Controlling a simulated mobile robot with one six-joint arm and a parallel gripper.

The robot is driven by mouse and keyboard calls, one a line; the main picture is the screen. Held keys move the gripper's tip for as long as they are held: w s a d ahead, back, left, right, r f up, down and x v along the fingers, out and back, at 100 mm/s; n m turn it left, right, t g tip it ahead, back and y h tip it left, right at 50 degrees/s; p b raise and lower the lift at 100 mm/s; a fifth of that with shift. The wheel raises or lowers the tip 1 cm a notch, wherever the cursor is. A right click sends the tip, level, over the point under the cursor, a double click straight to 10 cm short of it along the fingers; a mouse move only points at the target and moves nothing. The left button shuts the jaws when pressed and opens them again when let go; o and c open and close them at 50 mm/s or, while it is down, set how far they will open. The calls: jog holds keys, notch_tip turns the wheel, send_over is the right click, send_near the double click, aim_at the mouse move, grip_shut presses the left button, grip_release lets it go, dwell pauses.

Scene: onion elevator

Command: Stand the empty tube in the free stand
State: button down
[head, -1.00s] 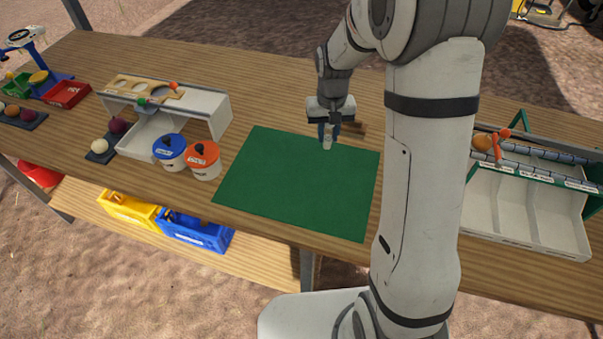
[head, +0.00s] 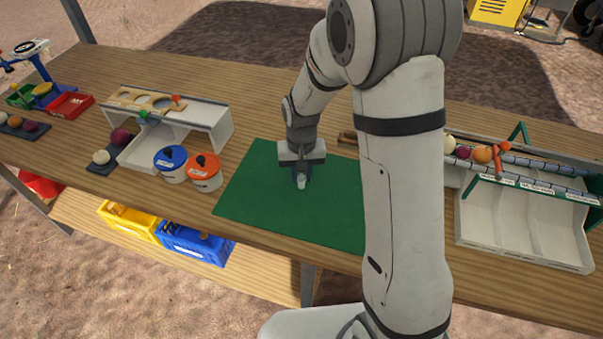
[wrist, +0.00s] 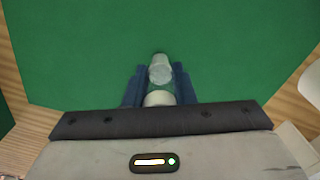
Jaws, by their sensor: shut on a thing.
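My gripper (head: 301,180) is over the middle of the green mat (head: 250,205). In the wrist view its blue fingers (wrist: 160,88) are shut on a small clear tube (wrist: 160,70) with a whitish end. The tube shows in the head view (head: 301,184) as a small pale piece below the fingers. I cannot tell whether it touches the mat. I cannot pick out a free stand for the tube; my arm hides part of the table.
Blue-lidded (head: 170,163) and orange-lidded (head: 204,172) pots stand left of the mat. A grey sorter with a wooden top (head: 180,107) is behind them. A white-and-green rack with several balls (head: 525,220) stands at the right. A brown wooden piece (head: 348,138) lies behind the mat.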

jog(key=shift+f, duration=0.3)
jog(key=c, duration=1.2)
grip_release()
